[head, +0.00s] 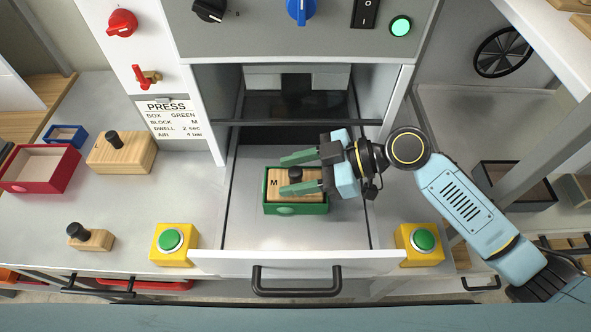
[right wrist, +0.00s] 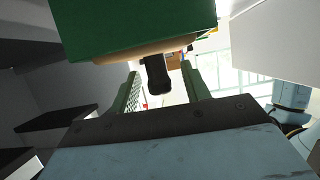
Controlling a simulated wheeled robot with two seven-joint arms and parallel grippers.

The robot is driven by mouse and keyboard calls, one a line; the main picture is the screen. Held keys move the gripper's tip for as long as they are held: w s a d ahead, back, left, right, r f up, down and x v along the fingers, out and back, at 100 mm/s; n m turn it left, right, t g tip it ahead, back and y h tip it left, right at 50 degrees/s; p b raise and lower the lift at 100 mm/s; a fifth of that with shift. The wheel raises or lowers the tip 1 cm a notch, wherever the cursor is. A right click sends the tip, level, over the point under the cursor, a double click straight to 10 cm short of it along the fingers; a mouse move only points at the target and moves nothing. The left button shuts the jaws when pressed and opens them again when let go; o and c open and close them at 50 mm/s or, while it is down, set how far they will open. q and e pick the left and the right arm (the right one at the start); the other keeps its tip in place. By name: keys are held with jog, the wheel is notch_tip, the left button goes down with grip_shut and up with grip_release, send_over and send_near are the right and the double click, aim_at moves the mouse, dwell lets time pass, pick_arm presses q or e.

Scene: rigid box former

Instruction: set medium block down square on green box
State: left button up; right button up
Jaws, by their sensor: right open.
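The medium block (head: 285,189), pale wood marked M, rests in the top of the green box (head: 308,209) and looks square with its walls. Its black knob (head: 296,175) points up. The green box stands in the open drawer. My right gripper (head: 296,172) is open, one green finger on each side of the knob, with gaps beside it. In the right wrist view the knob (right wrist: 157,75) shows between the fingers, the block (right wrist: 125,52) and green box (right wrist: 135,22) at the top edge. Part of the block's right side is hidden by my gripper. My left gripper is not seen.
The drawer (head: 240,238) is pulled out below the press opening. Yellow button boxes (head: 173,245) (head: 419,244) flank it. A large block (head: 121,153), a small block (head: 90,239), a red box (head: 40,168) and a blue box (head: 65,136) stand on the left counter.

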notch_tip(320, 180, up, 10)
jog(key=shift+p, duration=0.4)
dwell(0.6)
